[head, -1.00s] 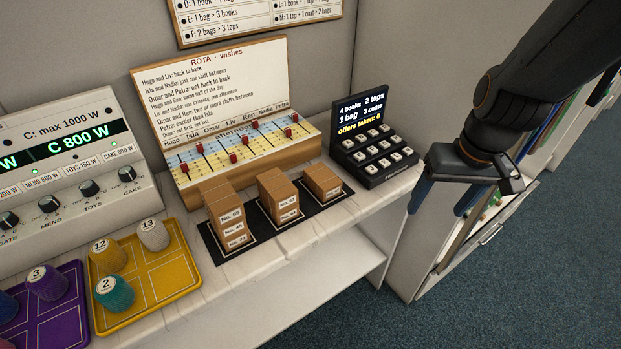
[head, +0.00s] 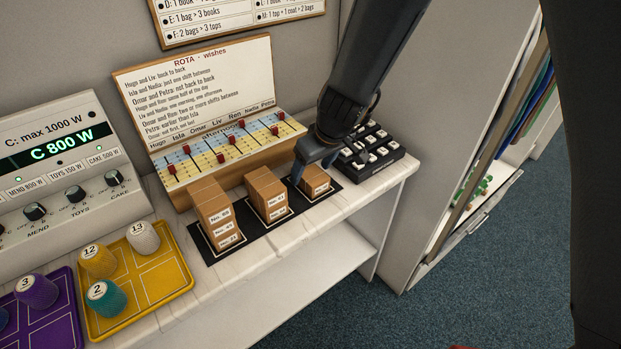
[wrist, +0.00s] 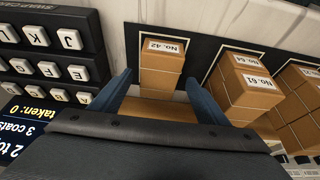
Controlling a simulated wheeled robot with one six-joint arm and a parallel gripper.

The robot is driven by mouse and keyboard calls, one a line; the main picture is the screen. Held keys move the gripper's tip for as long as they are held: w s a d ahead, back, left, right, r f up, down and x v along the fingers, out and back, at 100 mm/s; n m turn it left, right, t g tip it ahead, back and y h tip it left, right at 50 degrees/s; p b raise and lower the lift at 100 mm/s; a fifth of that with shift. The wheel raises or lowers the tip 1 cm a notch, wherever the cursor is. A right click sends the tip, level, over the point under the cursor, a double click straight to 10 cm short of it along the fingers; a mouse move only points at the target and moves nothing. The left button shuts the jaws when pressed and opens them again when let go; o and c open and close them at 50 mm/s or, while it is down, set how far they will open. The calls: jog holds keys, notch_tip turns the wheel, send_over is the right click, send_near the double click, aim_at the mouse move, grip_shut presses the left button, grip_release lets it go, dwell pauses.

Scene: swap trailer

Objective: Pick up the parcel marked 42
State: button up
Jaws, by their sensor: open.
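The parcel marked No. 42 (wrist: 161,66) is a small brown box on the black mat. In the head view it is the rightmost, lowest pile (head: 316,184), partly covered by my gripper. My gripper (head: 314,168) is open and comes down from above at this parcel. In the wrist view its two blue fingers (wrist: 160,84) stand on the left and right of the parcel, apart from it as far as I can see. The label No. 42 is readable in the wrist view only.
A taller pile (head: 214,214) is further left. A black keypad (head: 375,155) is close on the right. The rota board (head: 200,90) rises behind. The shelf front is clear.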

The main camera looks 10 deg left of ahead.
aim_at(311, 173)
jog(key=shift+x, duration=1.4)
jog(key=shift+d+f+b, duration=0.1)
jog(key=shift+f+b, duration=0.05)
jog(key=shift+b, duration=0.3)
jog(key=shift+c, duration=0.5)
jog(key=c, duration=1.1)
